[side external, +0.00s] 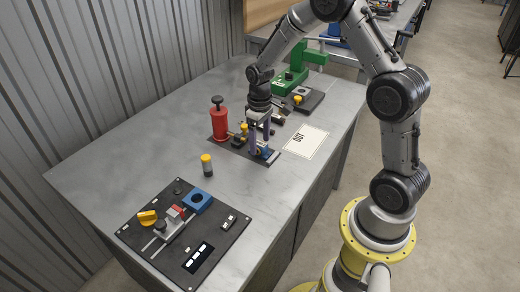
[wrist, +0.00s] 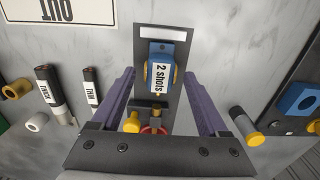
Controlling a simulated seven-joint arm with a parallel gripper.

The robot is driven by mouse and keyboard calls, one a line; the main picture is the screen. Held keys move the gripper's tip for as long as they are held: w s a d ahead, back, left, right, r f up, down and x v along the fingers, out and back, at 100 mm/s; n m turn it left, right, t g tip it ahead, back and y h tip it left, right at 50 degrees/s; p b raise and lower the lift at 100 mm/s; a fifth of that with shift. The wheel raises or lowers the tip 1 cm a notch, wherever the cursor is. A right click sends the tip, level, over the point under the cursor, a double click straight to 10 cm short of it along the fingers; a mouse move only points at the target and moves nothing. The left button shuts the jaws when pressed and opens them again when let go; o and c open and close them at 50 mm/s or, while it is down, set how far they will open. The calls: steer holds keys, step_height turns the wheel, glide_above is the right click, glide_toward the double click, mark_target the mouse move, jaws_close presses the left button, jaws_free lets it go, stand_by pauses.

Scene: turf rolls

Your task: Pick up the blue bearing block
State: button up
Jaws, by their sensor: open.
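A blue block with a round hole (side external: 197,200) sits on the dark board at the front of the table. It also shows at the right edge of the wrist view (wrist: 298,98). My gripper (side external: 260,151) is behind it, over another dark plate, and is apart from it. In the wrist view my gripper (wrist: 159,75) is open, its purple fingers on either side of a different blue part with a "2 shots" label (wrist: 160,72). I cannot tell whether the fingers touch that part. The fingers are empty of the holed block.
The dark board (side external: 180,262) also holds a yellow knob (side external: 147,217) and a red part. A yellow-capped bottle (side external: 207,166) stands between board and gripper. A red cylinder (side external: 219,124) stands left of my gripper, an "OUT" sheet (side external: 304,142) lies right, a green press (side external: 290,78) stands behind.

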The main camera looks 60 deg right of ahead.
steer(key=shift+f, duration=1.3)
jaws_close()
steer(key=shift+r, duration=0.1)
